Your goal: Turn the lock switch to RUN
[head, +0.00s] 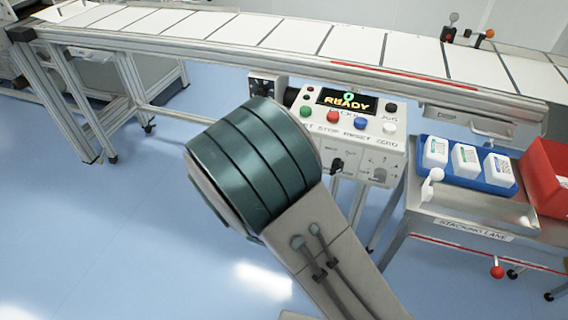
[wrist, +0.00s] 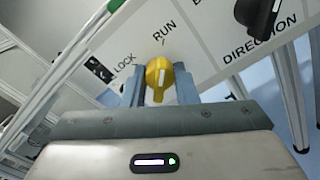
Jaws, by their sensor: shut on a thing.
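The lock switch (wrist: 159,78) is a yellow knob with a white pointer line, on the white panel front (wrist: 213,40) in the wrist view. The word LOCK is to its upper left and RUN above it. The pointer line runs roughly up and down the picture, its upper end towards the RUN side; its exact setting is hard to tell. My gripper (wrist: 159,88) is shut on the knob, one finger on each side. In the head view my arm hides the switch and the gripper.
A black DIRECTION knob (wrist: 257,12) is to the right of the switch. The control box (head: 352,128) has several buttons and a display (head: 345,102) reading READY. The conveyor (head: 300,42) runs behind it. A blue tray (head: 464,184) of white bottles and a red bin (head: 548,178) stand right.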

